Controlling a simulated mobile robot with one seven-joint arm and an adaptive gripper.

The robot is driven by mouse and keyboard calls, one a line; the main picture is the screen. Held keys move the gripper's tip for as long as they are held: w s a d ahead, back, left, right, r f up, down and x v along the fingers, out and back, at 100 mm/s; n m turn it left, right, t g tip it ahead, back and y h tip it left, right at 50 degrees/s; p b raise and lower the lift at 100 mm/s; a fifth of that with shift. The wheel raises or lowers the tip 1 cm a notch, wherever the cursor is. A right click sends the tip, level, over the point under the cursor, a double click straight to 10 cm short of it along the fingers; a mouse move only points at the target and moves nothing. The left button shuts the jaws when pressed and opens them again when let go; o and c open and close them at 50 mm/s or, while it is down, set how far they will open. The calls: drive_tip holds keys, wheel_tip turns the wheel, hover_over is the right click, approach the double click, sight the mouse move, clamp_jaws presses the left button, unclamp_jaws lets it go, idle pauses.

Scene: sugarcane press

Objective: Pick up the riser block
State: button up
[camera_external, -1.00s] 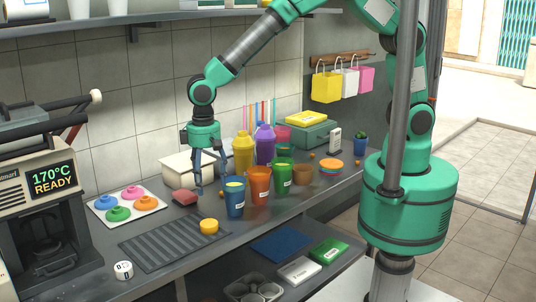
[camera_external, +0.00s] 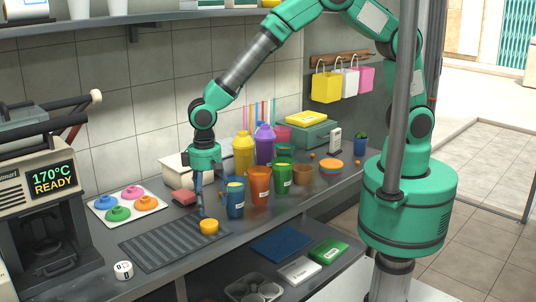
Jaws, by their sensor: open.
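No object is clearly marked as the riser block. A small dull-red block (camera_external: 183,196) lies on the counter behind the grooved mat; I cannot tell whether it is the riser block. My gripper (camera_external: 201,212) points down, open, its fingers seen almost edge-on and overlapping. Its tips are low over the counter, right of the red block and beside a short yellow round piece (camera_external: 209,227) at the mat's right edge. I cannot tell whether they touch that piece. Nothing shows between the fingers.
A blue cup (camera_external: 234,204) stands close right of my gripper, then orange (camera_external: 260,188) and green (camera_external: 282,180) cups. Yellow (camera_external: 243,155) and purple (camera_external: 264,145) shakers stand behind. A tray of coloured pieces (camera_external: 108,214) lies left.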

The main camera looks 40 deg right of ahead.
sight(209, 223)
drive_tip(key=shift+f, duration=1)
drive_tip(key=shift+a+f+b, duration=0.15)
drive_tip(key=shift+f+b, duration=0.7)
drive_tip(key=shift+f, duration=1.75)
drive_tip(key=c, duration=1.3)
